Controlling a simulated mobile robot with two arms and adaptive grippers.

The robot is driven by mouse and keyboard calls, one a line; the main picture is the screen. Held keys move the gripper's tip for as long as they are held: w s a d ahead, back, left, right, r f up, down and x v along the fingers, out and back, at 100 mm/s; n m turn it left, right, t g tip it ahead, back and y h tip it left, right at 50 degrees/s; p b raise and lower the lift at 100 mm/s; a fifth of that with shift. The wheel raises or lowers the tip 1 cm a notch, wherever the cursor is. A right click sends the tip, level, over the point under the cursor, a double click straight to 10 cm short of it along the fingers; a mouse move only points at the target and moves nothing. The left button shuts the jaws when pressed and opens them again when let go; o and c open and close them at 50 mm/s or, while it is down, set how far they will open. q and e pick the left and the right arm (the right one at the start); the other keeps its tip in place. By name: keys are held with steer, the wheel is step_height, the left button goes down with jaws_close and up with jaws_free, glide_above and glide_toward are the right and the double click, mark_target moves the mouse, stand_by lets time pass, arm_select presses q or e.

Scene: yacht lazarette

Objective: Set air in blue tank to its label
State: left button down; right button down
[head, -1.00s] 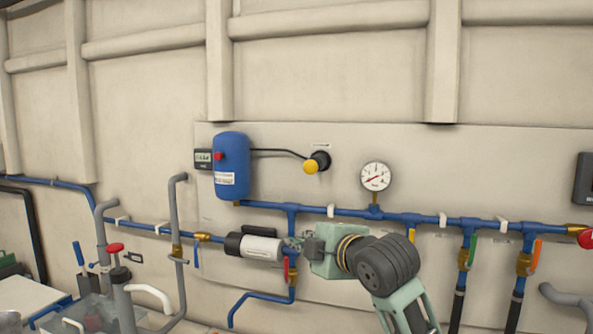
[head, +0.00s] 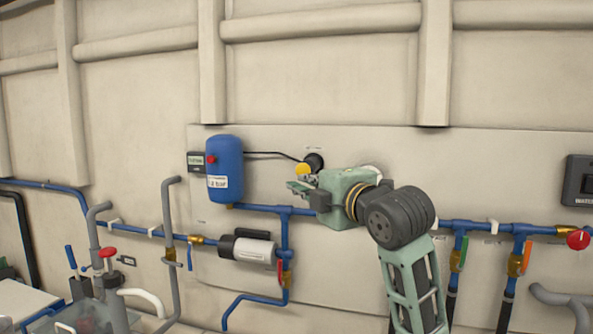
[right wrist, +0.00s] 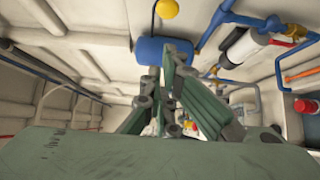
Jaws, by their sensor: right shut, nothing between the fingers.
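The blue tank (head: 224,158) is fixed upright on the wall panel. A white label (head: 219,183) on its front ends in "4 bar"; its first figure is unclear. A small digital display (head: 196,162) sits at its left, too small to read. A dark hose runs from the tank to a round black fitting (head: 315,161) with a yellow knob (head: 303,169). My right gripper (head: 292,187) is shut and empty, just below and left of the knob, apparently not touching it. The right wrist view shows the tank (right wrist: 150,50) and the knob (right wrist: 168,8) beyond the fingers. My left gripper is out of view.
Blue pipes (head: 262,209) run along the panel below the tank. A white and black pump (head: 248,248) hangs beneath. A round gauge (head: 373,169) is mostly hidden behind my right arm. Green and orange valve handles and a red knob (head: 578,240) are at the right.

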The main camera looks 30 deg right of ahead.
mark_target(296, 168)
steer(key=w+d+p, duration=0.1)
steer(key=w, duration=0.2)
steer(key=w+d+p, duration=0.1)
steer(key=w+p, duration=0.1)
steer(key=w, duration=0.1)
steer(key=w+d+p, duration=0.1)
steer(key=w, duration=0.3)
steer(key=shift+d, duration=0.35)
steer(key=shift+a, duration=0.1)
steer(key=shift+w, duration=0.1)
steer(key=shift+w+d+p, duration=0.5)
steer(key=shift+w+d, duration=0.55)
steer(key=shift+d, duration=0.3)
